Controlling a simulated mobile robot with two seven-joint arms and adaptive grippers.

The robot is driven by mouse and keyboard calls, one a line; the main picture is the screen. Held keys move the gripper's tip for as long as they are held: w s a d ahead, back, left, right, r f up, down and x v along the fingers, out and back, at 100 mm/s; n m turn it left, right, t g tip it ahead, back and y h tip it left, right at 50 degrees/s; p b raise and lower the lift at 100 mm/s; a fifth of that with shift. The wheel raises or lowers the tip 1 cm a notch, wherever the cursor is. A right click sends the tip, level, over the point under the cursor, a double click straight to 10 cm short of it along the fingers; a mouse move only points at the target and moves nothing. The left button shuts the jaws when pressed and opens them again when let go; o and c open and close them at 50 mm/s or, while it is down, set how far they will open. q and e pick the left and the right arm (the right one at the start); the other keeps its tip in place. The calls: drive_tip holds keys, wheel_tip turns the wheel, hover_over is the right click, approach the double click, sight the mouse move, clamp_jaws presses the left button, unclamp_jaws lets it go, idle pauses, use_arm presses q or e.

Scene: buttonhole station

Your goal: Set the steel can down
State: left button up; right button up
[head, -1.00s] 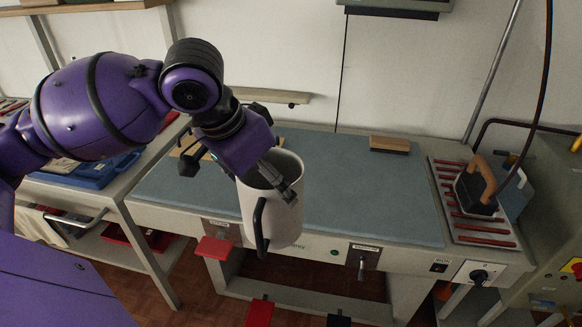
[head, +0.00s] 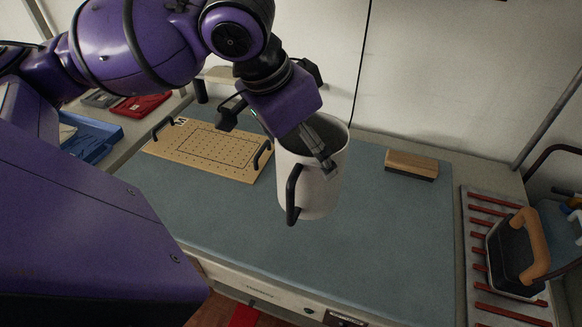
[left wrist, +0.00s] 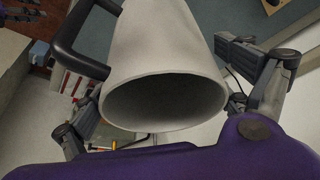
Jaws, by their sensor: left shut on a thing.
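The steel can (head: 316,188) is pale grey with a black side handle and an open top. In the head view it is upright, over the blue-grey pad (head: 390,240) of the table. I cannot tell for sure whether its base is clear of the pad. My left gripper (head: 322,158) comes down on the can from the upper left and is shut on it near the rim. One finger shows against the can; the other is hidden. The can (left wrist: 165,60) fills the middle of the left wrist view, mouth towards the camera, between the fingers. My right gripper is not in view.
A perforated tan board (head: 205,150) with black handles lies left of the can. A wooden-backed brush or block (head: 411,164) lies at the back right. An iron (head: 517,250) rests on a red-barred stand at the right. The pad's front and right are clear.

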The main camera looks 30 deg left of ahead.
use_arm(q)
drive_tip(key=w+a+f, duration=0.8)
drive_tip(key=a+f, duration=0.3)
drive_tip(key=f, duration=0.1)
drive_tip(key=shift+a+f, duration=0.25)
drive_tip(key=shift+f, duration=0.1)
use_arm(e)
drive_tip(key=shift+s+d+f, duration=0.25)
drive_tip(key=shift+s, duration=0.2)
use_arm(q)
drive_tip(key=shift+s+f, duration=0.1)
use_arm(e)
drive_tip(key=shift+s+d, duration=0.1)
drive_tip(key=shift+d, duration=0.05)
use_arm(q)
drive_tip(key=o, duration=1.6)
drive_tip(key=shift+o, duration=0.2)
